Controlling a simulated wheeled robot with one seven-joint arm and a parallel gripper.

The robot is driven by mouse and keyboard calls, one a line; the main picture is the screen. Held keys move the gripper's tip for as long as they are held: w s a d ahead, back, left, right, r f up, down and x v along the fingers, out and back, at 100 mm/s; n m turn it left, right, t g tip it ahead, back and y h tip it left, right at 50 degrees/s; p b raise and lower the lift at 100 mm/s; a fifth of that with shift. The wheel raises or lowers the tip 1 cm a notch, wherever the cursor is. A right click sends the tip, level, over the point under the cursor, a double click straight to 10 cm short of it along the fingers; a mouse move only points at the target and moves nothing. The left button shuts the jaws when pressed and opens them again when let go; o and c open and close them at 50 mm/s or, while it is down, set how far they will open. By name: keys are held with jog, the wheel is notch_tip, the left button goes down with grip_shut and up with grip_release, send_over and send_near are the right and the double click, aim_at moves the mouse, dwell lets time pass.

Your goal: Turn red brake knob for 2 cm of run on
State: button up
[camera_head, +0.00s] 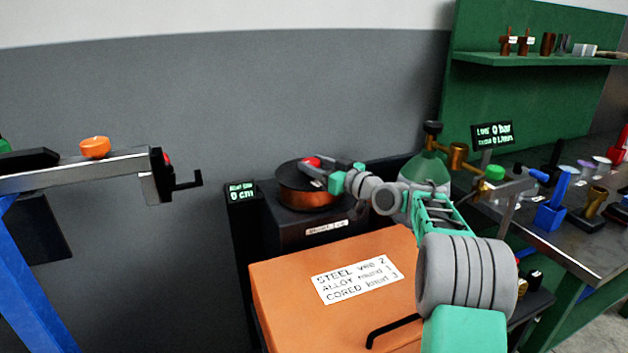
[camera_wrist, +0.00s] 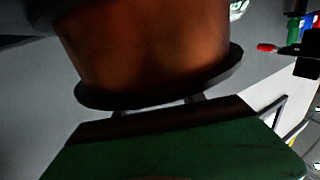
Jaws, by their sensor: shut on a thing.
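The red brake knob (camera_head: 311,162) sits on top of a dark-topped copper wire spool (camera_head: 306,195). My gripper (camera_head: 320,171) reaches in from the right over the spool, shut on the knob; its fingers partly cover the knob. A small display (camera_head: 241,192) left of the spool reads 0 cm. The wrist view shows the copper spool (camera_wrist: 155,50) close up with its black flange (camera_wrist: 160,92); I cannot make out the brake knob or the fingertips there.
An orange cabinet (camera_head: 290,284) with a white label stands below the spool. A green gas cylinder (camera_head: 425,168) stands close behind my arm. A bench (camera_head: 590,240) with tools is at right. A beam with a crank (camera_head: 180,184) juts in from the left.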

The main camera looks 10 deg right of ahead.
jog(key=shift+w+d+n+g+y+p, duration=0.2)
jog(key=shift+n+g+y+p, duration=0.3)
jog(key=shift+n+g+y, duration=0.3)
jog(key=shift+n+g+y+p, duration=0.5)
jog(key=shift+g+y+p, duration=0.1)
jog(key=shift+y+p, duration=0.2)
jog(key=shift+n+g+y+p, duration=0.9)
jog(key=shift+g+p, duration=0.2)
jog(key=shift+p, duration=0.3)
jog(key=o, duration=1.4)
jog(key=shift+c, duration=0.2)
